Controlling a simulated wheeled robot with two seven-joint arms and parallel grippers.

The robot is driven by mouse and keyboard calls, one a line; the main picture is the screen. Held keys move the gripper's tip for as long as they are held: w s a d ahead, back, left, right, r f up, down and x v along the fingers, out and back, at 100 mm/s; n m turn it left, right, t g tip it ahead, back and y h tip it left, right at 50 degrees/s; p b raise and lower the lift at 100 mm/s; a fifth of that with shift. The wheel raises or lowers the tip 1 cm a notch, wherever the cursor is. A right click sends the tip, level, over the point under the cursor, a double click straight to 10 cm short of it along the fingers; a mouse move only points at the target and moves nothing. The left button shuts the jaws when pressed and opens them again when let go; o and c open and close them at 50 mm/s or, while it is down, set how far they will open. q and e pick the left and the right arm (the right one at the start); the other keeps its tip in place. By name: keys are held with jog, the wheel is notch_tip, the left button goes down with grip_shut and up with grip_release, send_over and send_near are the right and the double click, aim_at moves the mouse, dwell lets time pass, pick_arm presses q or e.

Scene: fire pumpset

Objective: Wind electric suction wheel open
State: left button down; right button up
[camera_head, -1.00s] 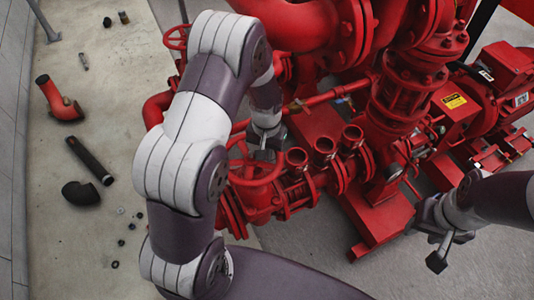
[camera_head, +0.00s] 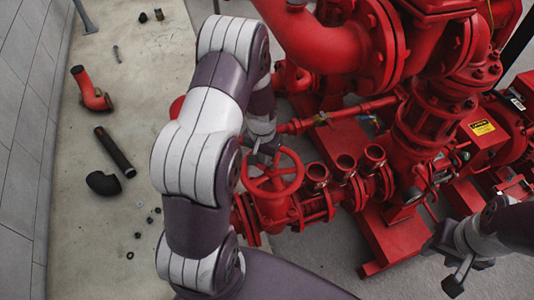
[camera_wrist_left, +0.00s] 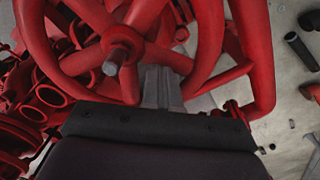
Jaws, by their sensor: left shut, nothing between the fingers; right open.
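The red suction handwheel (camera_head: 289,184) sits on a valve below my left forearm in the head view. In the left wrist view the spoked wheel (camera_wrist_left: 207,45) fills the upper middle, with its grey stem end at the hub (camera_wrist_left: 122,50). My left gripper (camera_head: 266,155) is at the wheel's upper-left rim. Its grey fingers (camera_wrist_left: 161,88) are together and overlap the wheel beside a spoke. Whether they touch it or pass through it I cannot tell. My right gripper (camera_head: 449,268) is open and empty at the lower right, away from the wheel.
Red pump pipework (camera_head: 340,45) crowds the area behind and right of the wheel. Several short open pipes (camera_head: 346,163) stand just right of it. A red elbow (camera_head: 92,92), a black pipe (camera_head: 115,151) and a black elbow (camera_head: 103,183) lie on the floor at left.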

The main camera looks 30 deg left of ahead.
pick_arm(q)
jog(key=shift+d, duration=0.1)
jog(key=shift+w+d, duration=0.15)
jog(key=shift+w, duration=0.2)
jog(key=shift+r+p, duration=0.25)
jog(key=shift+p, duration=0.2)
notch_tip(320, 180, up, 8)
jog(key=p, duration=0.7)
jog(key=shift+f, duration=0.25)
